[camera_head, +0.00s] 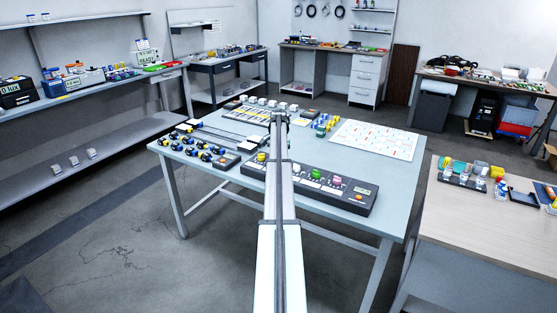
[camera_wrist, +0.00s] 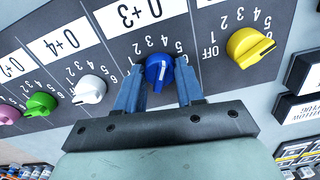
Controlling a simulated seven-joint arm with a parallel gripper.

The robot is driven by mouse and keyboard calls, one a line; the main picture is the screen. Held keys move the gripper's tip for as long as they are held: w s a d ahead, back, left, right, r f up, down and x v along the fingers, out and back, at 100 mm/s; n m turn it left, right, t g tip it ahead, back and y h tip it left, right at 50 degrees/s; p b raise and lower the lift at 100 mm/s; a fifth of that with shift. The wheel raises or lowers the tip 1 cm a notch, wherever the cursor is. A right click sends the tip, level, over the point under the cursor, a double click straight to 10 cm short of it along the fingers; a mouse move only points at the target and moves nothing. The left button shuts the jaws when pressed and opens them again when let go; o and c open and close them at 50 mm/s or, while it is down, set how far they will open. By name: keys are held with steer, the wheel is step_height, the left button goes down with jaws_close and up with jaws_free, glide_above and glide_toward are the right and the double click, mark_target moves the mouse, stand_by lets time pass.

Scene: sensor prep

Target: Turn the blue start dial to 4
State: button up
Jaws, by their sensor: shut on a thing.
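The blue dial (camera_wrist: 158,70) sits on the dark control panel (camera_wrist: 213,77) in the wrist view, with small numbers around its far side. My gripper (camera_wrist: 159,82) is shut on it, one finger at each side. A white mark shows at the dial's top, but I cannot tell exactly which number it points to. A white card reading 0+3 (camera_wrist: 139,14) lies beyond the dial. In the head view my arm hides the blue dial and my gripper; the panel (camera_head: 362,203) shows on the table.
A yellow dial (camera_wrist: 249,47) is right of the blue one in the wrist view; white (camera_wrist: 89,89), green (camera_wrist: 42,104) and pink (camera_wrist: 8,114) dials are to its left. In the head view, a white sheet (camera_head: 376,139) and other equipment share the table (camera_head: 215,201).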

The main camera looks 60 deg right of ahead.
stand_by(0.4)
steer(key=o, duration=1)
steer(key=shift+o, duration=0.2)
steer(key=shift+r, duration=0.1)
step_height(320, 180, up, 14)
steer(key=shift+f, duration=0.2)
